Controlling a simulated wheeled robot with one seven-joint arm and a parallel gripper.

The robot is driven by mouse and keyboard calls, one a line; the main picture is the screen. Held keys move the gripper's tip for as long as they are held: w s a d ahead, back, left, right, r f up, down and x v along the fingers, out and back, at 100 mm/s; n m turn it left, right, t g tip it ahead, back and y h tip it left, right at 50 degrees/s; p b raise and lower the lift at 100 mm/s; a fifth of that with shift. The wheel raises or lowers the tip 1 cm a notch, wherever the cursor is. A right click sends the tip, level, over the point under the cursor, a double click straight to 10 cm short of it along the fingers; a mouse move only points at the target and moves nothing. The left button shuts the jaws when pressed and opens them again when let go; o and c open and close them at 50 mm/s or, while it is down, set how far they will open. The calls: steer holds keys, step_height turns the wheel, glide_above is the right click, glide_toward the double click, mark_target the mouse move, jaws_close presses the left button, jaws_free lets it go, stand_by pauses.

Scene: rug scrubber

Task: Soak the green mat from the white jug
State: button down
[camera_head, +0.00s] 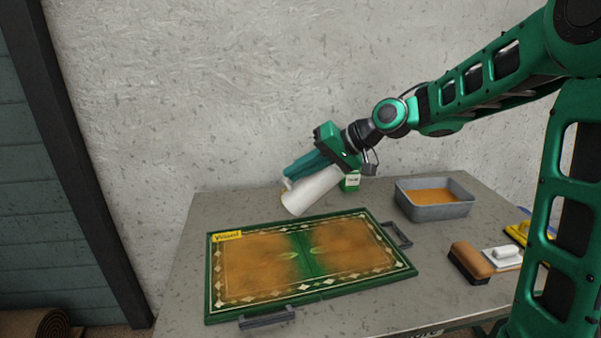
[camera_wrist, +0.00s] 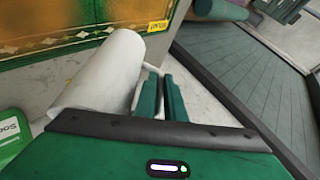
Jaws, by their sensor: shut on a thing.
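The green mat (camera_head: 340,287) lies flat in a tray on the table. Its field is mostly orange-brown, with a green band down the middle and a pale diamond border. It also shows at the top of the wrist view (camera_wrist: 60,28). The white jug (camera_head: 313,191) is tilted steeply, its lower end over the mat's back edge; in the wrist view the jug (camera_wrist: 105,75) shows large. My gripper (camera_head: 298,172) is shut on the jug, above the table behind the mat. I cannot see any liquid leaving the jug.
A grey tub (camera_head: 432,211) of orange-brown liquid stands at the back right. A green-and-white box (camera_head: 351,181) stands behind my gripper. The wall is close behind the table.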

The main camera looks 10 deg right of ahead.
steer(key=shift+a+n+h, duration=0.3)
steer(key=shift+a+h, duration=0.05)
steer(key=shift+h, duration=0.85)
steer(key=shift+d+f+n+h, duration=0.15)
steer(key=shift+f+n+h, duration=0.3)
steer(key=shift+h, duration=0.75)
steer(key=shift+d+f+g+h, duration=0.3)
steer(key=shift+f+h, duration=0.2)
steer(key=shift+h, duration=0.1)
steer(key=n, duration=0.1)
steer(key=s+n, duration=0.1)
steer(key=f+n, duration=0.1)
steer(key=shift+s+a+n+g+h, duration=0.3)
steer(key=shift+s+a+n, duration=0.05)
steer(key=shift+s+a+f+n, duration=0.2)
steer(key=shift+s+n, duration=0.3)
steer(key=shift+n, duration=0.6)
steer(key=shift+s, duration=0.15)
